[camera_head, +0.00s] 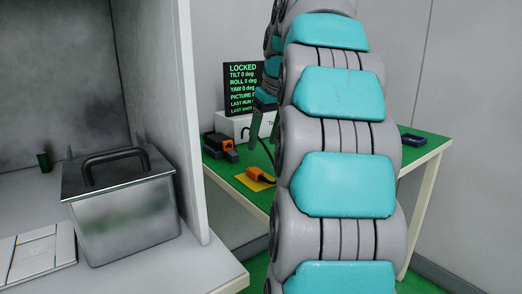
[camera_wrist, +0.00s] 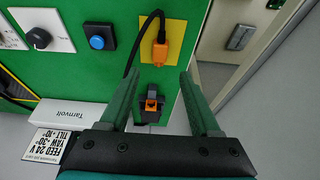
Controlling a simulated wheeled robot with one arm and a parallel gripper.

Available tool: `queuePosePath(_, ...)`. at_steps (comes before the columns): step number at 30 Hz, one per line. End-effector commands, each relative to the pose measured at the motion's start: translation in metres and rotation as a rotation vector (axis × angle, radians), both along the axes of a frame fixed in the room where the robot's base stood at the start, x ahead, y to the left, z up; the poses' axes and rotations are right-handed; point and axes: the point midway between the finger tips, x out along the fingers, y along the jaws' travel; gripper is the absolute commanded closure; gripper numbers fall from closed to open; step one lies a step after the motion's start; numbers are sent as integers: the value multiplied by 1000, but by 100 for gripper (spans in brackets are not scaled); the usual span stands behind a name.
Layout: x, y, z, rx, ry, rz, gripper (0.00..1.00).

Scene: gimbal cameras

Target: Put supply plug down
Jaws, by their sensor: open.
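The orange supply plug (camera_head: 262,174) lies on a yellow square pad (camera_head: 242,181) on the green table, with a black cable running from it. In the wrist view the plug (camera_wrist: 161,52) lies on the yellow pad (camera_wrist: 176,28), just beyond my fingertips. My gripper (camera_wrist: 161,73) is open, with nothing between its two fingers. In the head view my gripper (camera_head: 264,126) is above the table, partly hidden by my arm. A black and orange socket block (camera_wrist: 151,104) shows between the fingers; it also shows in the head view (camera_head: 220,145).
A black screen (camera_head: 244,88) with green text reading LOCKED stands behind a white box (camera_head: 232,126). A blue button (camera_wrist: 97,42) and a black knob (camera_wrist: 39,38) are on the green surface. A metal box with a handle (camera_head: 125,215) stands on the left bench.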

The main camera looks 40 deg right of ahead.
Motion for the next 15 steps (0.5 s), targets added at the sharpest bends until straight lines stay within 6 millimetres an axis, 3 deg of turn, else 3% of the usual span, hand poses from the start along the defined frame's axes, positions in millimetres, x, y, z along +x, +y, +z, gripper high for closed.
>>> queuePosePath(6,-8,0,22,1,0,-1,36)
queuePosePath(15,-11,0,27,1,1,-1,36)
